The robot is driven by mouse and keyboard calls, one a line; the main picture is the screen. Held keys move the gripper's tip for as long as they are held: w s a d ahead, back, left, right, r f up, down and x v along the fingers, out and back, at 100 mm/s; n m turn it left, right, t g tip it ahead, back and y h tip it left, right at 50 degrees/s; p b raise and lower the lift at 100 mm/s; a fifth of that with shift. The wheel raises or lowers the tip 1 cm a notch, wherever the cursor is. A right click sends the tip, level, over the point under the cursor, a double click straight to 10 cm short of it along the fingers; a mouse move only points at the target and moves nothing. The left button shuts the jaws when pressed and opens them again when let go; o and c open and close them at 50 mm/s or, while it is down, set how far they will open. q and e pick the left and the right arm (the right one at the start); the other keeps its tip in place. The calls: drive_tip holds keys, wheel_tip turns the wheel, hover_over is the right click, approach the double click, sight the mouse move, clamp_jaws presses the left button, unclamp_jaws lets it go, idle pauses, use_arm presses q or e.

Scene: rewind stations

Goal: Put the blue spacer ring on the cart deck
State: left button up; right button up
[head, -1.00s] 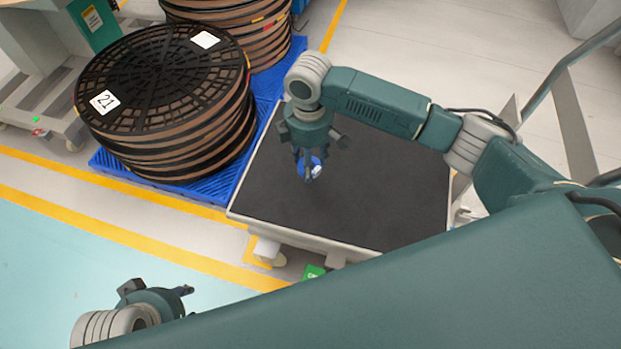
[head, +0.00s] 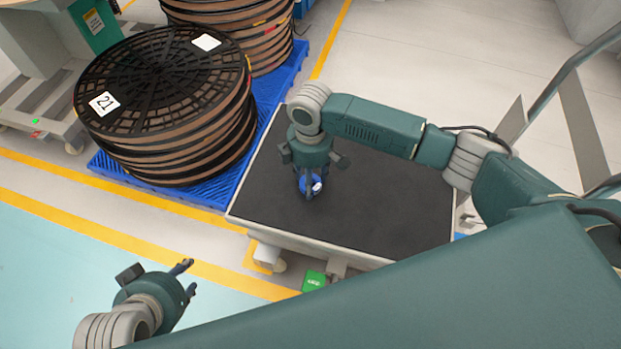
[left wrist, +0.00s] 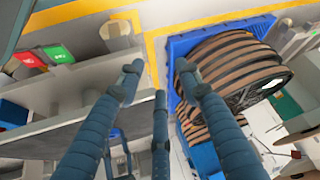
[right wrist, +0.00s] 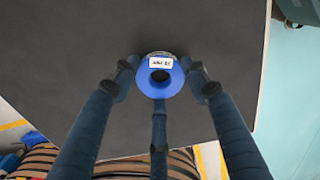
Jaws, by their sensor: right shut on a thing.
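The blue spacer ring (head: 304,184) has a white label and is held in my right gripper (head: 311,190), over the dark cart deck (head: 390,210). In the right wrist view the ring (right wrist: 147,82) sits between the fingertips, its hole facing the camera and the deck behind it. I cannot tell whether the ring touches the deck. My left gripper (head: 187,278) is open and empty, off the cart's near left side; its fingers also show spread in the left wrist view (left wrist: 160,80).
A blue pallet (head: 215,190) with stacks of black and brown reels (head: 170,100) stands left of the cart. A grey cart handle rail (head: 570,80) rises at the right. The rest of the deck is bare. Yellow floor lines run at the left.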

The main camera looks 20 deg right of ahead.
drive_tip(key=shift+f, duration=0.1)
drive_tip(key=o, duration=1.2)
drive_tip(key=shift+c, duration=0.2)
